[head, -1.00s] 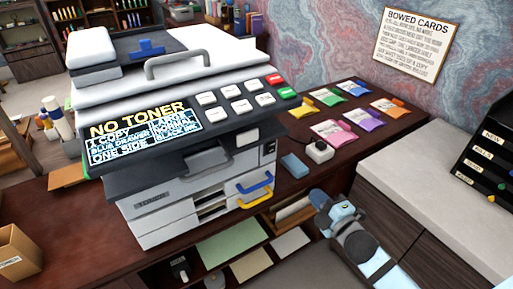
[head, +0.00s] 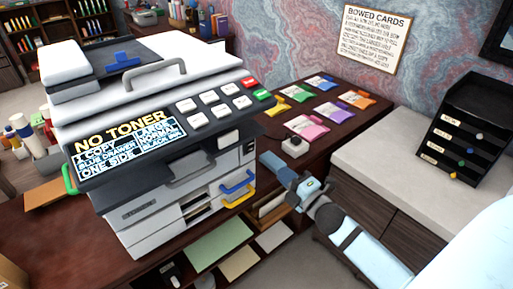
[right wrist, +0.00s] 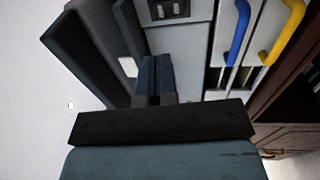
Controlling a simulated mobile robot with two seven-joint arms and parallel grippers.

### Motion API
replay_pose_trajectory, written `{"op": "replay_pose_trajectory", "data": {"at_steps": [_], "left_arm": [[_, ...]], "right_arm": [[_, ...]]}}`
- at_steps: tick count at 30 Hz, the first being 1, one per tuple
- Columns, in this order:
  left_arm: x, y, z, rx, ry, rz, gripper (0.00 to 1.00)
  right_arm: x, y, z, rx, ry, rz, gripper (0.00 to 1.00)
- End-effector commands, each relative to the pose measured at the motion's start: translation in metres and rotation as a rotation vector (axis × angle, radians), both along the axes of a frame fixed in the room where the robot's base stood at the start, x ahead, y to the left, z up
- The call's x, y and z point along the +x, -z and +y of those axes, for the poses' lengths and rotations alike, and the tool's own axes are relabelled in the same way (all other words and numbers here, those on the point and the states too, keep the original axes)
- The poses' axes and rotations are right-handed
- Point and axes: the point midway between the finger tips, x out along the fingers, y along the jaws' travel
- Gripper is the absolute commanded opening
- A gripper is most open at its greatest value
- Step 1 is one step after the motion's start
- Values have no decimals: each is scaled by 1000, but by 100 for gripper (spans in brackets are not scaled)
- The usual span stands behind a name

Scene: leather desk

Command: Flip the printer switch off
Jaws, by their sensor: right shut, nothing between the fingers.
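The white and grey printer (head: 150,110) stands on the dark desk, its screen (head: 130,140) reading NO TONER. A small black panel with light parts (right wrist: 168,10) shows on the printer's side at the top of the right wrist view; I cannot tell whether it is the switch or which way it is set. My right gripper (head: 290,176) is right of the printer, near the desk's front edge. In the right wrist view its fingers (right wrist: 156,70) are shut and empty, pointing towards the printer, apparently apart from it. My left gripper is out of view.
Several coloured packets (head: 327,111) lie behind a small white block with a knob (head: 294,146). A blue drawer handle (head: 238,182) and a yellow one (head: 238,198) stick out from the printer. A pale cabinet (head: 395,145) carries a black tray rack (head: 470,130) at right.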

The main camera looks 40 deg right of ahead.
Motion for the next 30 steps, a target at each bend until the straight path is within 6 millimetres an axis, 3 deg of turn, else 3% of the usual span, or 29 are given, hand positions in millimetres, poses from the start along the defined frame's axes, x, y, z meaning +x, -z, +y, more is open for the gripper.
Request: {"op": "replay_pose_trajectory", "data": {"at_steps": [9, 15, 21, 30], "left_arm": [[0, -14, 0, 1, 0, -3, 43], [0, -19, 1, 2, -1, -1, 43], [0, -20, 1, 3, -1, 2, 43], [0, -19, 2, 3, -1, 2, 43]], "right_arm": [[68, -12, 5, 0, 0, -2, 0], [102, -16, 8, 1, 0, -1, 0], [120, -16, 10, 1, 0, 1, 0], [122, -16, 10, 1, 0, 0, 0]]}}
